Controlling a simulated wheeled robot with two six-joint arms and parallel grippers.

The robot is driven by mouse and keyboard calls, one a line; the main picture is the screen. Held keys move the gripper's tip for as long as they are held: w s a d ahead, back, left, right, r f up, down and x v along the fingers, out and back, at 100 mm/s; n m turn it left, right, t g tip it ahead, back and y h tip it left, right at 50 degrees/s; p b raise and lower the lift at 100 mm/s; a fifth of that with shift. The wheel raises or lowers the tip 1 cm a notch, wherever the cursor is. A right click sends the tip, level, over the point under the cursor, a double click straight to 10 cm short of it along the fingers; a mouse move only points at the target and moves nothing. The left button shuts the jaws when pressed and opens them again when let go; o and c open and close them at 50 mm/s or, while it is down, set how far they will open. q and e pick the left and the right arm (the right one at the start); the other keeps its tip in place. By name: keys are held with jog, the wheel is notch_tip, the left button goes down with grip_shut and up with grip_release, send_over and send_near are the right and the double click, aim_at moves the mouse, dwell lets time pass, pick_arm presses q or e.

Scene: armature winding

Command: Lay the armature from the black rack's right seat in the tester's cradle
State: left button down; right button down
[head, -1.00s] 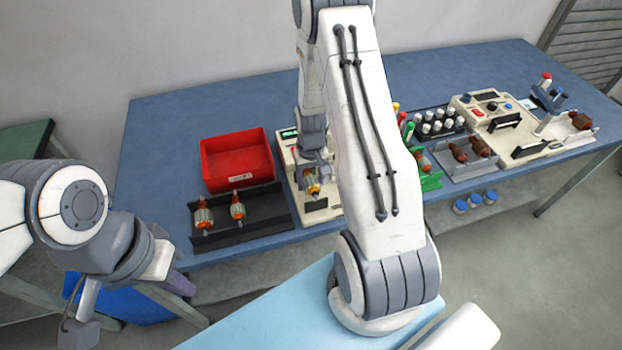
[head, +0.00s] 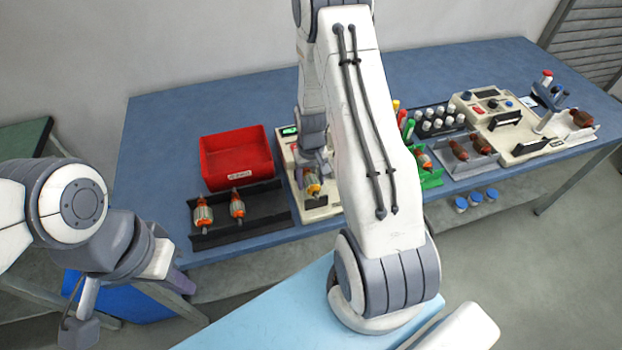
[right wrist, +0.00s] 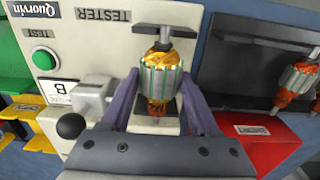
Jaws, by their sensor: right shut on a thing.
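My right gripper (right wrist: 158,104) is shut on an armature (right wrist: 160,78) with a grey ribbed core and orange windings. It holds the armature at the tester (right wrist: 100,48), in line with the black cradle supports (right wrist: 165,31). I cannot tell whether the shaft rests fully on them. In the head view the held armature (head: 312,185) shows just below my right gripper (head: 317,163), over the front of the tester (head: 288,150). The black rack (head: 262,213) stands left of the tester with two armatures in it and bare room at its right end. My left gripper (head: 178,281) is low at left, its fingertips unclear.
A red bin (head: 237,158) stands behind the rack. Right of the tester are a green holder (head: 432,180), a grey tray (head: 465,168) with armatures and another machine (head: 500,115). My right arm covers the table's middle. The blue table (head: 160,140) is clear at left.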

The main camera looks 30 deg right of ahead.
jog(key=shift+f, duration=0.2)
dwell(0.4)
jog(key=shift+c, duration=0.3)
grip_release()
notch_tip(320, 180, up, 10)
jog(key=shift+r+b, duration=0.25)
jog(key=shift+b, duration=0.6)
jog(key=shift+a, duration=0.1)
